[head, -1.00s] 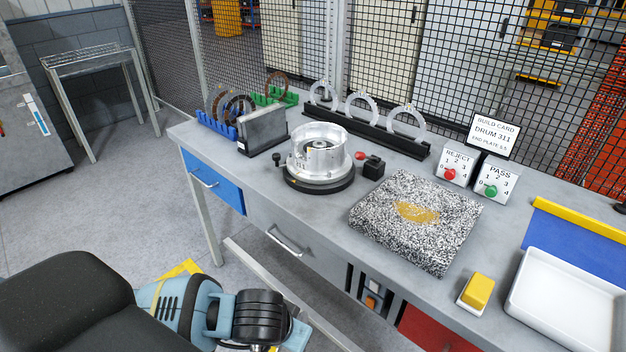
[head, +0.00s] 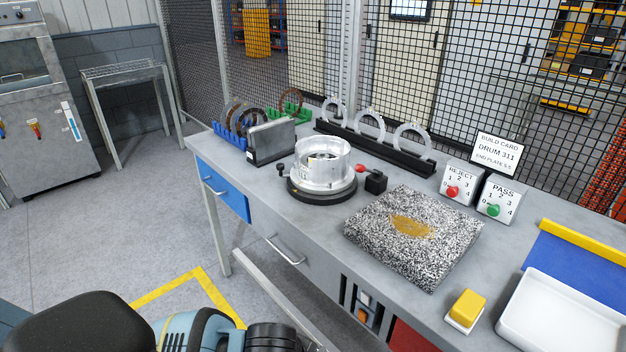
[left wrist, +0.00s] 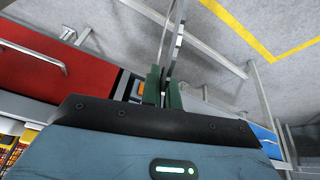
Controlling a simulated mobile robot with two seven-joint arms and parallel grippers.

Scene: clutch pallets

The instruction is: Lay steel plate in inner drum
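The silver inner drum (head: 323,172) stands upright on a round black base (head: 320,192) on the bench, open at the top. In the left wrist view, my left gripper (left wrist: 162,85) has its green fingers close together on a thin grey steel plate (left wrist: 178,45), seen nearly edge-on and reaching up out of the picture. The gripper is well away from the drum, over the floor and in front of the bench drawers. In the head view only part of my left arm shows at the bottom, and its gripper is hidden. My right gripper is in neither view.
A speckled slab (head: 455,245) and white tray (head: 560,315) lie right.

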